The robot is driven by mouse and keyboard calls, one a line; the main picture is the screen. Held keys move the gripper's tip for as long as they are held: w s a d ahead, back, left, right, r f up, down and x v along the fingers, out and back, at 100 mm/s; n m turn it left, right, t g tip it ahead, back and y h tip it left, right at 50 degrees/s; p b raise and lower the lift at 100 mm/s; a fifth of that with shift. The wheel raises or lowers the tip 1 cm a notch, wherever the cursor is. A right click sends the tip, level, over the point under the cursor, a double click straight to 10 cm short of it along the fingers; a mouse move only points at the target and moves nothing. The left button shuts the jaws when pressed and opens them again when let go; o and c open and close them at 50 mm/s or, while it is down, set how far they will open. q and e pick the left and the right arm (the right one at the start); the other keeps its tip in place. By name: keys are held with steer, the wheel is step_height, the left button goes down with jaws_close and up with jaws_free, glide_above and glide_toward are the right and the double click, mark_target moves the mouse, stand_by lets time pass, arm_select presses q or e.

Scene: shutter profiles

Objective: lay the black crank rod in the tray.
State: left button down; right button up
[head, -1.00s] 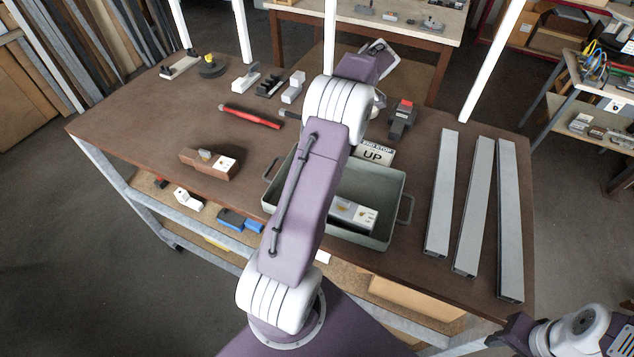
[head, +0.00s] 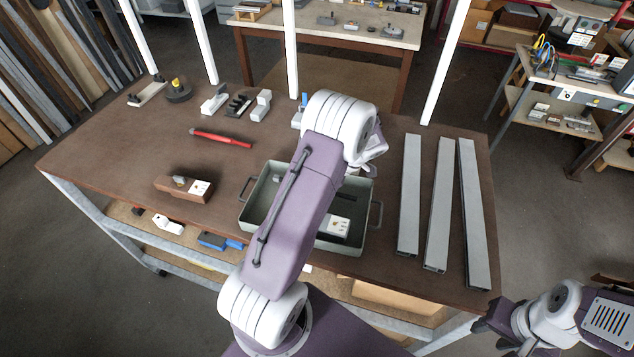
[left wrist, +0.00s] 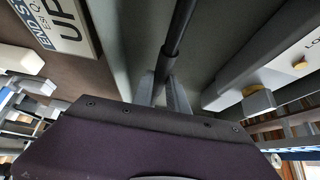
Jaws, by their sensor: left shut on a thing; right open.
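The black crank rod (left wrist: 178,35) shows in the left wrist view, running up and away from my left gripper (left wrist: 162,88), whose fingers are shut on it. Grey-green tray surfaces lie behind the rod there; I cannot tell whether it touches them. In the head view the tray (head: 374,216) stands on the brown table, partly covered by my left arm. That arm reaches over it, its wrist near the tray's far edge, and hides the left fingers and the rod. My right gripper (head: 484,326) is open at the lower right, off the table's front edge.
A white-topped block (head: 339,226) lies inside the tray. Three grey profiles (head: 438,200) lie to its right. A brown block (head: 182,187) and a red tool (head: 221,139) lie to its left. An UP sign (left wrist: 58,22) shows in the left wrist view.

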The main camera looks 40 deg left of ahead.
arm_select(q)
steer(key=shift+a+f, duration=0.1)
steer(key=shift+f, duration=0.35)
steer(key=shift+f+b, duration=0.1)
steer(key=shift+b, duration=0.25)
steer(key=c, duration=1.3)
jaws_free()
